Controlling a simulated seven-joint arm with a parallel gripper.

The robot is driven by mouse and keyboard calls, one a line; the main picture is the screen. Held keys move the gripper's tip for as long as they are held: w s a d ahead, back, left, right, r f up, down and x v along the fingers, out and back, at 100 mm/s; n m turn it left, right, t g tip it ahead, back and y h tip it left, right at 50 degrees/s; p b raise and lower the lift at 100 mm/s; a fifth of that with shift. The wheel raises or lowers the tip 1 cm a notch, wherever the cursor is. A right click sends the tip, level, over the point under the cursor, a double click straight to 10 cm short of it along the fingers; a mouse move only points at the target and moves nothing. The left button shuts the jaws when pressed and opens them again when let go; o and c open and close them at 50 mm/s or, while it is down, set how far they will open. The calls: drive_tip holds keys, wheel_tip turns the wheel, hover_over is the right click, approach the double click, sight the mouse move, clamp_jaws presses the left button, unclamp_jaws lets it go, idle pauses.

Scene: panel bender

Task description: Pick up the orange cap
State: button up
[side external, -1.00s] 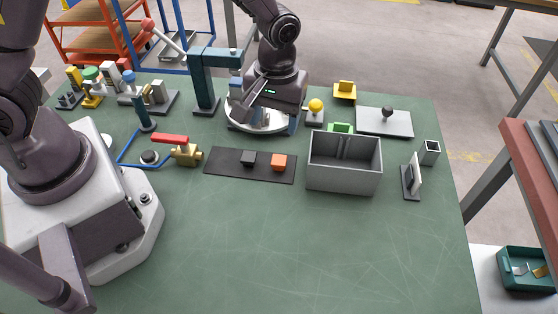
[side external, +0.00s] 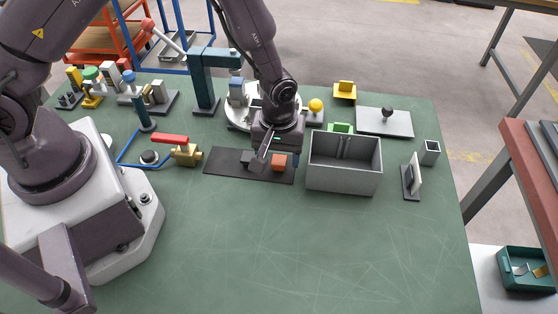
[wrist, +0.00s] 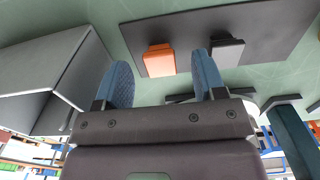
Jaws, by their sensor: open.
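The orange cap (side external: 279,162) is a small block on the dark mat (side external: 222,166), beside a black block (side external: 247,158) to its left. My gripper (side external: 278,162) is low over the mat, close to the orange cap. In the wrist view my gripper (wrist: 164,84) is open, with two blue-padded fingers apart and nothing held. The black block (wrist: 227,49) lies outside the right finger. I cannot tell whether a finger touches the cap.
A grey open bin (side external: 344,182) stands just right of the mat. A brass valve with a red handle (side external: 170,140) is on the left. A round turntable (side external: 232,117) and a teal press (side external: 205,85) stand behind. The front of the green table (side external: 300,250) is clear.

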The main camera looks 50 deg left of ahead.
wheel_tip(320, 180, down, 2)
drive_tip(key=shift+f, duration=0.15)
drive_tip(key=c, duration=0.9)
drive_tip(key=shift+c, duration=0.2)
